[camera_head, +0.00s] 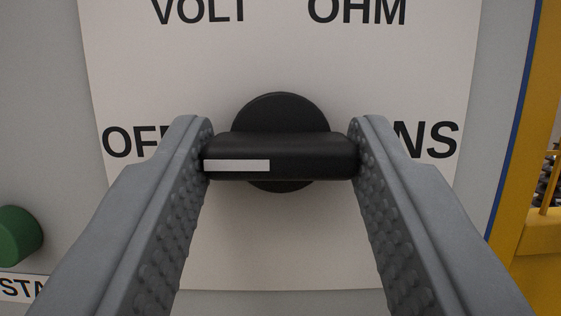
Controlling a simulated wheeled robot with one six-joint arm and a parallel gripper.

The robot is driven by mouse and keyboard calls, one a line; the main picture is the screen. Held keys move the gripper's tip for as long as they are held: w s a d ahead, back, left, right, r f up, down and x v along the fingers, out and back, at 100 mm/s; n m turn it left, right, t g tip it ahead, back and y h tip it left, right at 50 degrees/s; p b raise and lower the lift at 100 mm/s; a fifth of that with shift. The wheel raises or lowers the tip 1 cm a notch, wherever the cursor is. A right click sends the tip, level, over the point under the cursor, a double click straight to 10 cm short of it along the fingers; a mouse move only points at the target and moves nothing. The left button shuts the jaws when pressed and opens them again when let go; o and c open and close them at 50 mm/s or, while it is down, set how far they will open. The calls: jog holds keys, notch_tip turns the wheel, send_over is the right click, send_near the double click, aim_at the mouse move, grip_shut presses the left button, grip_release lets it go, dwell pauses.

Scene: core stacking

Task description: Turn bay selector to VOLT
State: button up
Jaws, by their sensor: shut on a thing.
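The bay selector is a black round knob (281,110) with a black bar handle (300,157) across its front, on a white label plate (290,240). The bar lies level, and a white mark on its left half points left toward the partly hidden word "OFF". "VOLT" stands at the upper left and "OHM" at the upper right, both cut by the top edge. A word ending in "NS" at the right is partly hidden. My gripper (281,150) is shut on the bar handle, with one grey studded finger at each end.
A green button (18,236) sticks out at the far left, above a label (22,289) reading "STA", cut by the frame edge. A yellow frame (540,200) stands along the right edge. The plate's area below the knob is clear.

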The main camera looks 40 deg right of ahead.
jog(key=shift+m, duration=0.3)
jog(key=m+g+h, duration=0.1)
jog(key=m, duration=0.1)
jog(key=m+g+h, duration=0.1)
jog(key=m, duration=0.2)
jog(key=m+g+h, duration=0.1)
jog(key=m, duration=0.2)
jog(key=shift+w+a+g, duration=0.1)
jog(key=shift+a+g, duration=0.1)
jog(key=shift+g, duration=0.1)
jog(key=m+g, duration=0.1)
jog(key=m, duration=0.2)
jog(key=m+g, duration=0.1)
jog(key=m, duration=0.3)
jog(key=shift+r+g+h, duration=0.1)
jog(key=shift+g+h, duration=0.2)
jog(key=shift+g, duration=0.1)
jog(key=shift+m+g, duration=0.3)
jog(key=o, duration=1)
jog(key=v, duration=1.7)
jog(key=shift+a, duration=0.15)
